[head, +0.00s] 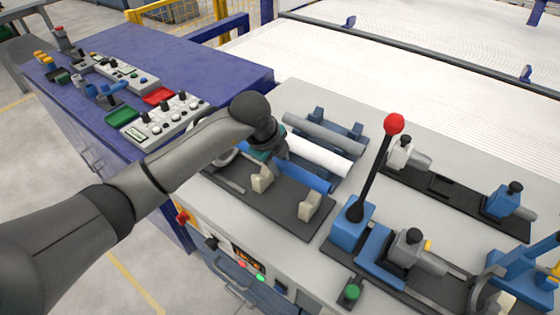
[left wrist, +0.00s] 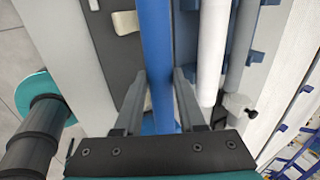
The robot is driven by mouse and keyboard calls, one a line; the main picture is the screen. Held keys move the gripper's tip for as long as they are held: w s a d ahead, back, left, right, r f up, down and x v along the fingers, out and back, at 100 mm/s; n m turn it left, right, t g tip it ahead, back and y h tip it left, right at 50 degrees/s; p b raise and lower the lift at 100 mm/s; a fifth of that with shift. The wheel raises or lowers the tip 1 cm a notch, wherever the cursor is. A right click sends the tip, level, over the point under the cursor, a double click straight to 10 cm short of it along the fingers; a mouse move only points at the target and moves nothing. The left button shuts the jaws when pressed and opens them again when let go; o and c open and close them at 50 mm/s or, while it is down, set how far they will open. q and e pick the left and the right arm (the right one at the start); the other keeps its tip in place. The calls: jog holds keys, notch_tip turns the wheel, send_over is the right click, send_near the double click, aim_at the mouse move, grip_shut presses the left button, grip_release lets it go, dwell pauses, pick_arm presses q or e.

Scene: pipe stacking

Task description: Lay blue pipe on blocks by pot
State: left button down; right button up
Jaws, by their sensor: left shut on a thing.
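The blue pipe (head: 305,178) lies along the machine top, beside two beige blocks (head: 262,179) on a dark plate (head: 285,209). My left gripper (head: 270,152) is at the pipe's far-left end, partly hidden by its own wrist. In the left wrist view its two fingers (left wrist: 160,76) are on either side of the blue pipe (left wrist: 156,35), shut on it. A beige block (left wrist: 125,22) shows left of the pipe there. I cannot tell whether the pipe is lifted. I cannot make out a pot. My right gripper is not in view.
A white pipe (head: 320,157) and a grey pipe (head: 322,133) lie close behind the blue pipe, near blue blocks (head: 356,131). A lever with a red knob (head: 394,124) stands to the right. A purple console (head: 215,68) is at the left.

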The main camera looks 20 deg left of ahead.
pick_arm(q)
notch_tip(320, 180, down, 5)
jog(key=b, duration=0.4)
jog(key=shift+f, duration=0.15)
jog(key=shift+f+b, duration=0.45)
jog(key=shift+f, duration=0.1)
jog(key=shift+c, duration=2.1)
grip_release()
jog(key=shift+r, duration=0.1)
jog(key=p+v, duration=0.2)
jog(key=v, duration=1.3)
jog(key=shift+p, duration=0.3)
